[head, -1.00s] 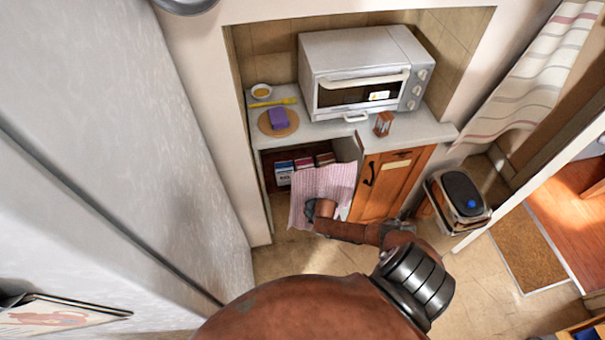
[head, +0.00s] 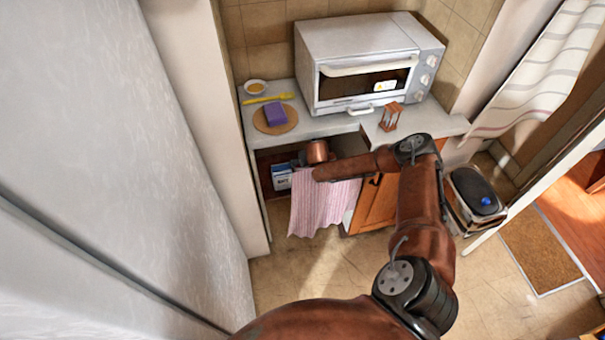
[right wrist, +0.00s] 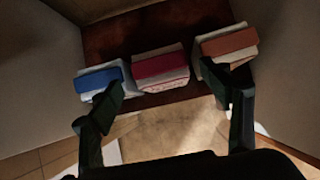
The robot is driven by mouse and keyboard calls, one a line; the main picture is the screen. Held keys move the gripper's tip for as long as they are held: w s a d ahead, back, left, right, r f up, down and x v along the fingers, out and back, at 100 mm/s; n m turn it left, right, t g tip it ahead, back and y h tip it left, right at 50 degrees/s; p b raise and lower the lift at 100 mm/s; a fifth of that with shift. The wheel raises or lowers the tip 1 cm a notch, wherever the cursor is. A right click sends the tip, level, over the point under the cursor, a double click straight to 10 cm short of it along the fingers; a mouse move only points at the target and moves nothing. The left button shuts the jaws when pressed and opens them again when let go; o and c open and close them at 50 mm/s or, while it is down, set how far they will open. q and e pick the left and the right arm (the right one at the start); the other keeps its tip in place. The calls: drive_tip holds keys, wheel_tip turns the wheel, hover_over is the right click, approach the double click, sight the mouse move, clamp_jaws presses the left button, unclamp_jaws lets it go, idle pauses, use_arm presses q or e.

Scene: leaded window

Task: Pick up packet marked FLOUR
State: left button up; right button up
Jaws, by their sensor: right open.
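Three packets stand side by side in the open cupboard. In the right wrist view they are a blue-topped packet (right wrist: 100,79) at left, a crimson-topped packet (right wrist: 161,67) in the middle and a brown-topped packet (right wrist: 229,46) at right. No lettering is readable, so I cannot tell which is marked FLOUR. The head view shows the blue-topped packet (head: 282,176); my right arm largely hides the others. My right gripper (right wrist: 178,95) is open and empty, its fingers spread before the packets, with the middle one between them. My left gripper is out of view.
A pink striped cloth (head: 318,207) hangs at the cupboard front below my forearm. The counter (head: 330,126) above holds a toaster oven (head: 335,52), a purple sponge (head: 275,113) and an hourglass (head: 390,117). A bin (head: 474,195) stands at right. Cupboard walls flank the packets.

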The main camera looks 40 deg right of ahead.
sight(304, 172)
drive_tip(key=b+x, duration=0.2)
drive_tip(key=x, duration=0.2)
drive_tip(key=shift+a+f, duration=0.1)
drive_tip(key=shift+a, duration=0.05)
drive_tip(key=shift+w+f, duration=0.25)
drive_tip(key=shift+f, duration=0.1)
drive_tip(key=shift+r, duration=0.1)
drive_tip(key=shift+c, duration=0.4)
drive_tip(key=c, duration=1.6)
drive_tip(key=shift+c, duration=0.3)
drive_tip(key=shift+w+r, duration=0.1)
drive_tip(key=shift+r, duration=0.1)
